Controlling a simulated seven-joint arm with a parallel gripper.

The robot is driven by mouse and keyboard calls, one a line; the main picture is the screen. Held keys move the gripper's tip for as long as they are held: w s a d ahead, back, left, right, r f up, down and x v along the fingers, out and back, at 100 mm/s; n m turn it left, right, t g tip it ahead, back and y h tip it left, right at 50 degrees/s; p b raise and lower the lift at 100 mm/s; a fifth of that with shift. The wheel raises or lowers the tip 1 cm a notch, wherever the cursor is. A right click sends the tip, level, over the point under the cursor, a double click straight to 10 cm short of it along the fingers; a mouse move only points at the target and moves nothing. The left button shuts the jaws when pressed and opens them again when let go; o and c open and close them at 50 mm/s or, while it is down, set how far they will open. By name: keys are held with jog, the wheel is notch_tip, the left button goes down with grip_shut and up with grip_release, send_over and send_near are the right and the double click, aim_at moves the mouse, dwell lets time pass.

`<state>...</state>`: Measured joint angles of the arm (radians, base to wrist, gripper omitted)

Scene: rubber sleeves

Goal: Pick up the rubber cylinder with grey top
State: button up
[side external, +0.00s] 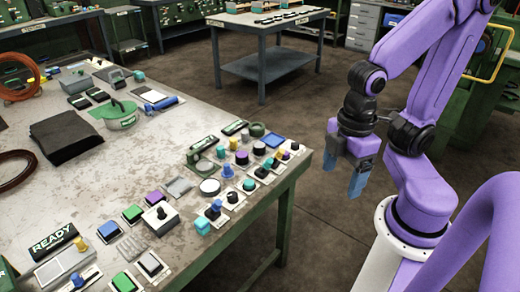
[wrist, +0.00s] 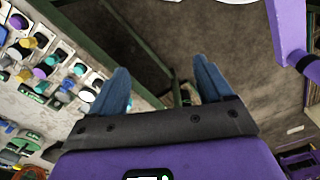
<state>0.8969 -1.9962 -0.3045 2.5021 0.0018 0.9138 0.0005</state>
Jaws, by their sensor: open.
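Many small rubber pieces stand in rows near the right corner of the worktable. A short round cylinder with a pale grey top (side external: 208,187) stands among them, and it is the one that best fits the task's name. A pale round top in the wrist view (wrist: 87,94) may be the same piece, but I cannot tell for sure. My gripper (side external: 344,170) is open and empty, with blue fingers pointing down. It hangs beyond the table's right edge, over the floor, apart from all the pieces. Its spread fingers also show in the wrist view (wrist: 160,68).
The worktable (side external: 110,185) has a green-framed edge. Near the cylinder stand a black-topped piece (side external: 242,158), a purple one (side external: 259,149) and a blue one (side external: 228,171). Open floor surrounds my gripper.

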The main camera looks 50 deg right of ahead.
jog(key=w+n, duration=0.2)
jog(key=w, duration=2.2)
jog(key=n, duration=0.2)
send_over(259, 145)
notch_tip(259, 145, down, 6)
notch_tip(259, 145, down, 17)
jog(key=shift+a, duration=0.1)
jog(key=c, duration=1.2)
